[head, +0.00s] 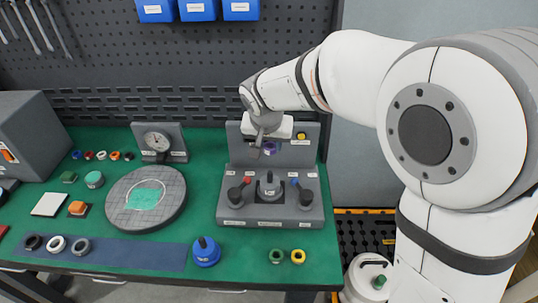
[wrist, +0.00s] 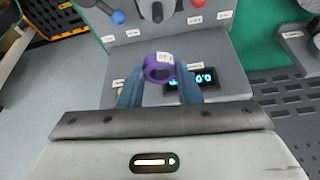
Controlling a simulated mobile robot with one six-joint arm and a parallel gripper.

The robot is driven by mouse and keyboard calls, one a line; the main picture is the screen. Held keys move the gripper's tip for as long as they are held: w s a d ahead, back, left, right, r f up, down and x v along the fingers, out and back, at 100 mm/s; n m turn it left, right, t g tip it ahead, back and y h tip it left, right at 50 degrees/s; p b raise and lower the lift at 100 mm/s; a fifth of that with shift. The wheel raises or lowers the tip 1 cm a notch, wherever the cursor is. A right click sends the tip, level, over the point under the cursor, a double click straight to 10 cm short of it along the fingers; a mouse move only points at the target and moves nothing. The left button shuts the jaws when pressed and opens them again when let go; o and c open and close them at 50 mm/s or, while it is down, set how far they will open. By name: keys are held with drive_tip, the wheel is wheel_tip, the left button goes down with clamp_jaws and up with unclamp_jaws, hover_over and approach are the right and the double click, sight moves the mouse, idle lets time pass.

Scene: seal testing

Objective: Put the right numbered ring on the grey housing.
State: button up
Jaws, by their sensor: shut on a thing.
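My gripper (head: 264,148) is above the grey test stand (head: 235,212), in front of its back panel. In the wrist view its two blue fingers (wrist: 160,88) are shut on a purple ring (wrist: 159,67). The ring has a white number label, too blurred to read surely. In the head view the purple ring (head: 271,152) is partly hidden by the gripper. A grey stepped cylinder, seemingly the housing (head: 269,187), stands upright in the middle of the stand, below the ring and apart from it. It seems to show at the top of the wrist view (wrist: 157,10).
The stand has levers on both sides and a lit display (wrist: 192,77). Green (head: 277,256) and yellow (head: 298,256) rings lie at the front edge. Black, white and grey rings lie on a blue mat (head: 135,254). A blue knobbed object (head: 206,252) stands beside it.

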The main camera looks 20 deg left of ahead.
drive_tip(key=b, duration=0.8)
approach(269, 176)
drive_tip(key=shift+w+f, duration=0.9)
drive_tip(key=shift+f, duration=0.3)
drive_tip(key=shift+w+f, duration=0.9)
drive_tip(key=shift+f, duration=0.3)
drive_tip(key=shift+f, duration=0.1)
drive_tip(key=shift+f+b, duration=0.6)
drive_tip(key=shift+f, duration=0.15)
drive_tip(key=shift+f+b, duration=0.6)
drive_tip(key=shift+b, duration=0.1)
drive_tip(key=shift+f+b, duration=0.7)
drive_tip(key=shift+b, duration=0.2)
drive_tip(key=o, duration=1.1)
